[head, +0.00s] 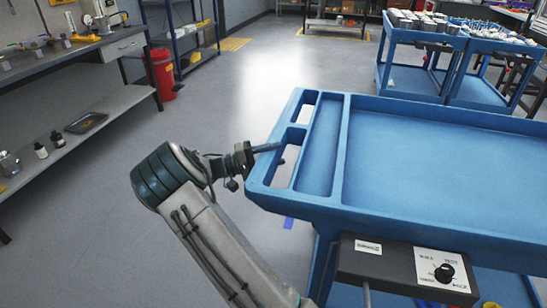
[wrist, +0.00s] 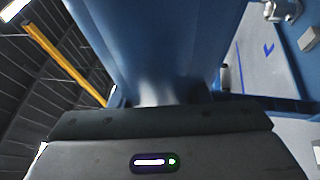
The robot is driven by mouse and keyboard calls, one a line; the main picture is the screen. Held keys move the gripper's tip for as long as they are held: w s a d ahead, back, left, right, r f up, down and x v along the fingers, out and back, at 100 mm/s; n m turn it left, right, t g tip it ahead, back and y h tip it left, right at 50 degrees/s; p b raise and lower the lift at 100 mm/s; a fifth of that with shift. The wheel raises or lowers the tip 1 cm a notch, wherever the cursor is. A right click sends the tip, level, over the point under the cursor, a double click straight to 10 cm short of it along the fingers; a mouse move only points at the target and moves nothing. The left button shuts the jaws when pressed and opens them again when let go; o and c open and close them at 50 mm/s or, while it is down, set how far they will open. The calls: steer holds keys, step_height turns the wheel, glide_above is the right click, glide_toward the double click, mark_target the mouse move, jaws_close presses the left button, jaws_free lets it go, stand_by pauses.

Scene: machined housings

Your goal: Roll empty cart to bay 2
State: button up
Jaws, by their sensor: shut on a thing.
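The empty blue cart (head: 430,165) fills the right of the head view. Its top tray is bare, with a narrow side compartment and handle cutouts at its left end. My gripper (head: 268,148) reaches from the left and is shut on the bar of the cart's handle at that left end. In the wrist view, a blue part of the cart (wrist: 155,40) rises directly in front of the gripper body; the fingertips are hidden there. A grey box with a black knob (head: 444,273) is fixed to the cart's near side.
Two other blue carts (head: 424,35) loaded with parts stand at the back right. A workbench with a lower shelf (head: 85,125) runs along the left, with a red bin (head: 161,72) at its end. Grey floor (head: 225,85) is open between. Yellow floor markings (head: 234,44) lie farther back.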

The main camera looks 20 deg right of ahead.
steer(key=o, duration=1)
steer(key=shift+s+d+f+g, duration=0.1)
steer(key=shift+s+d+g, duration=0.3)
steer(key=shift+s+d, duration=0.15)
steer(key=shift+c, duration=0.2)
steer(key=o, duration=0.4)
steer(key=shift+s+d+m, duration=0.1)
steer(key=shift+d+m, duration=0.2)
steer(key=shift+d, duration=0.1)
steer(key=v, duration=1.4)
steer(key=shift+a+r, duration=0.15)
steer(key=shift+r, duration=0.1)
